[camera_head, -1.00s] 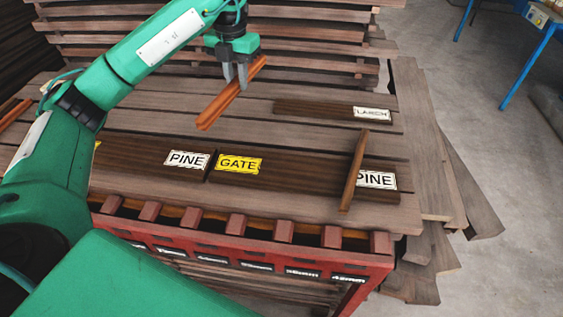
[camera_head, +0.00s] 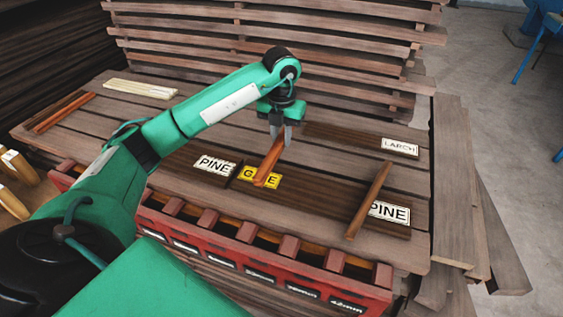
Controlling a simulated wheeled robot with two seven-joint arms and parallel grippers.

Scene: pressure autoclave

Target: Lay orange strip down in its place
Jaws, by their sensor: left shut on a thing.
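My left gripper (camera_head: 281,135) points down and is shut on an orange wooden strip (camera_head: 269,163). The strip slants, its near end in front of the yellow GATE label (camera_head: 273,182) and hiding the middle of it. I cannot tell whether the strip touches the boards below. Dark boards with a white PINE label (camera_head: 214,165), the GATE label and another PINE label (camera_head: 391,213) lie in a row along the front of the slatted top (camera_head: 330,143). More orange strips (camera_head: 65,112) lie at the far left. My right gripper is not in view.
A brown strip (camera_head: 368,200) lies across the right PINE board, partly over its label. A LARCH board (camera_head: 352,138) lies behind. Pale strips (camera_head: 140,88) lie at the back left. A red slotted rack (camera_head: 250,255) runs along the front. Stacked planks (camera_head: 350,60) stand behind.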

